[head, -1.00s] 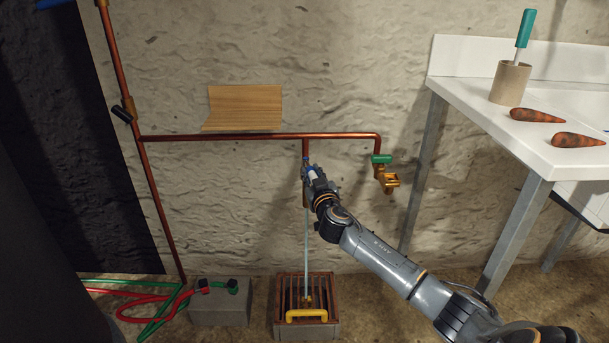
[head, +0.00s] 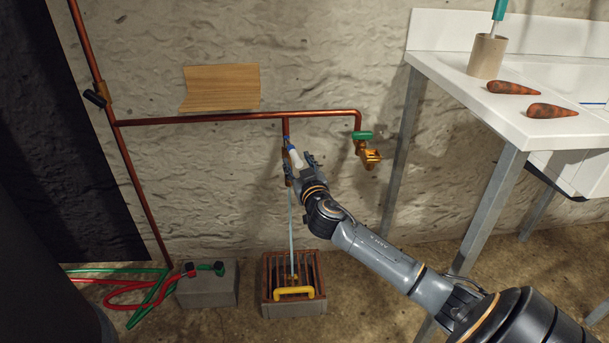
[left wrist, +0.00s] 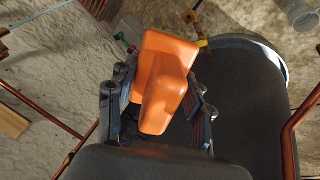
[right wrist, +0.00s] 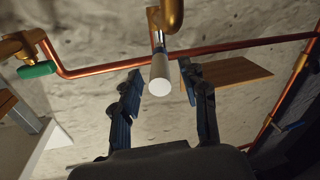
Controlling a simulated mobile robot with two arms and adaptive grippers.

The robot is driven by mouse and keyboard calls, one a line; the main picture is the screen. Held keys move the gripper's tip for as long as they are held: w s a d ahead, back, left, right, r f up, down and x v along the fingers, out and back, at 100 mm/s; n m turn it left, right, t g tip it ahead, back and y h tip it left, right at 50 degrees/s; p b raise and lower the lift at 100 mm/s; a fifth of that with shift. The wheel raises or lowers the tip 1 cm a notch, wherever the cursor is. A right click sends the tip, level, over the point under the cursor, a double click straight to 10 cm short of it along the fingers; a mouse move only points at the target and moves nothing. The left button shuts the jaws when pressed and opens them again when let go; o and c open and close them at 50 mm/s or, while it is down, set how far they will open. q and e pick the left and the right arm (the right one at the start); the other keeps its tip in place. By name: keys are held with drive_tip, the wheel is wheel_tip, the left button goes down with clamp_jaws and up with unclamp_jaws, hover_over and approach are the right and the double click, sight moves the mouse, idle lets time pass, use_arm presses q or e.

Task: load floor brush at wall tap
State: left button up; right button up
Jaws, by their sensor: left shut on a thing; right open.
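A wall tap with a blue top (head: 288,142) and a white-ended lever (head: 295,157) hangs from the copper pipe. A thin pale stream (head: 291,225) runs down from it to the floor grate (head: 266,285). My right gripper (head: 298,168) is open just beside the lever. In the right wrist view the lever's white end (right wrist: 160,86) lies between the spread fingers, apart from both. In the left wrist view my left gripper (left wrist: 158,105) is shut on an orange block-like piece (left wrist: 168,60). I cannot tell whether it is part of the floor brush. The left gripper is not in the head view.
A second brass tap with a green handle (head: 362,135) is to the right. A white table (head: 455,75) holds a brown cup (head: 487,56) and two carrot-like things. A grey block (head: 208,290) and red and green hoses (head: 120,288) lie at left. A wooden shelf (head: 222,88) is above the pipe.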

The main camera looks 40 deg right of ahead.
drive_tip(key=v, duration=0.6)
drive_tip(key=shift+s+a, duration=0.1)
drive_tip(key=shift+s, duration=0.15)
drive_tip(key=shift+a, duration=0.1)
